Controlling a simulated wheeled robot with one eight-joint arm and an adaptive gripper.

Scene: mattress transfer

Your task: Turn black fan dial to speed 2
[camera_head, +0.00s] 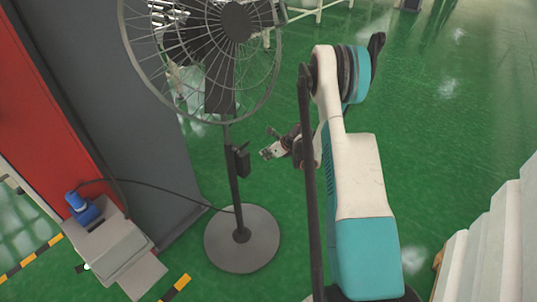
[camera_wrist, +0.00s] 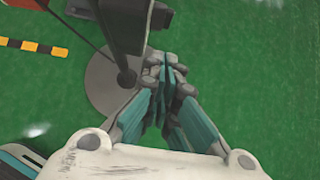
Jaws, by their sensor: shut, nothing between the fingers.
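The black fan (camera_head: 235,20) stands upright on a thin pole with a round grey base (camera_head: 245,255). Its dark control box (camera_head: 241,163) is fixed partway up the pole. The box also shows at the top of the wrist view (camera_wrist: 122,25). A small dark part (camera_wrist: 160,16) sticks out from its right side there, perhaps the dial; its setting cannot be read. My gripper (camera_head: 267,153) is just right of the box, apart from it in the head view. In the wrist view my gripper (camera_wrist: 168,70) is shut and empty, its fingertips just below and right of the box.
A grey panel (camera_head: 110,90) and a red panel (camera_head: 45,110) stand at the left. A blue plug (camera_head: 82,205) with a dark cable sits on a grey box (camera_head: 105,240). White stepped shapes (camera_head: 485,250) are at the lower right.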

